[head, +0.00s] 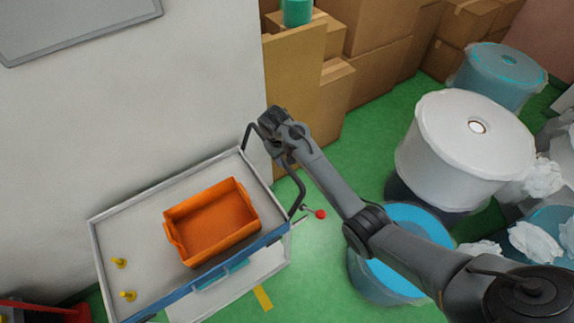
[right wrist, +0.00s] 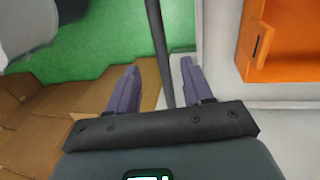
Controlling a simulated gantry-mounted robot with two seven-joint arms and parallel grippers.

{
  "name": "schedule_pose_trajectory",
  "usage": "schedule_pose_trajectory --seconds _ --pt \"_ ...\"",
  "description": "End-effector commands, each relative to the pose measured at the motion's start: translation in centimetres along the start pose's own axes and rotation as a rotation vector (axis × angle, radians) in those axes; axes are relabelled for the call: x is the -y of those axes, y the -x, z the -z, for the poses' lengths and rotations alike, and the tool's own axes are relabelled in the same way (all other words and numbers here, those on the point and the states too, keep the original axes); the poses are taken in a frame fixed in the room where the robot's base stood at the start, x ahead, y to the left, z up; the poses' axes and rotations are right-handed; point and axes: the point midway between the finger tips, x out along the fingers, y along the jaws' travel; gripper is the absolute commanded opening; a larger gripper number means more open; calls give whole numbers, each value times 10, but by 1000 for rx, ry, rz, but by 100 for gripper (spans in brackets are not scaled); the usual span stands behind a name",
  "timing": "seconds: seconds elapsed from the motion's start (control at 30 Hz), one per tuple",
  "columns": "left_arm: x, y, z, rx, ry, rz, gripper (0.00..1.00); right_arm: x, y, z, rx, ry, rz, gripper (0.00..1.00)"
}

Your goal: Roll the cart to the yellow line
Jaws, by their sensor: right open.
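The cart (head: 140,219) stands against the wall at the left, with a pale top and a blue front edge. Its dark handle (head: 299,188) rises at the right end. An orange bin (head: 212,222) sits on the top; part of it shows in the right wrist view (right wrist: 285,40). My right gripper (right wrist: 158,72) is open at the handle, and the dark handle bar (right wrist: 159,40) passes between its two purple fingers. In the head view my right wrist hides part of the handle. A short yellow strip (head: 262,298) shows on the floor beside the cart. My left gripper is not in view.
A lever with a red knob (head: 320,214) sticks out at the cart's right end. Cardboard boxes (head: 380,65) are stacked behind. A blue drum (head: 365,275) and large wrapped rolls (head: 450,150) stand at the right. Green floor is free between cart and drum.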

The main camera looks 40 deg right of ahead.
Motion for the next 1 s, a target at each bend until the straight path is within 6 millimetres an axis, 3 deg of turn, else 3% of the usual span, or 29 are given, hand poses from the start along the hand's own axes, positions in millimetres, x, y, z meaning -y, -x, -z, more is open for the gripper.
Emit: schedule_pose_trajectory --seconds 0.27,0.7,1.0 --pt "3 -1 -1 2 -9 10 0 -3 -18 4 12 -7 0 51" --pt "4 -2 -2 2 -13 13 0 -2 -86 4 10 -6 -1 51" --pt "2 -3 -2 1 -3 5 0 -3 -105 4 8 -7 0 51"
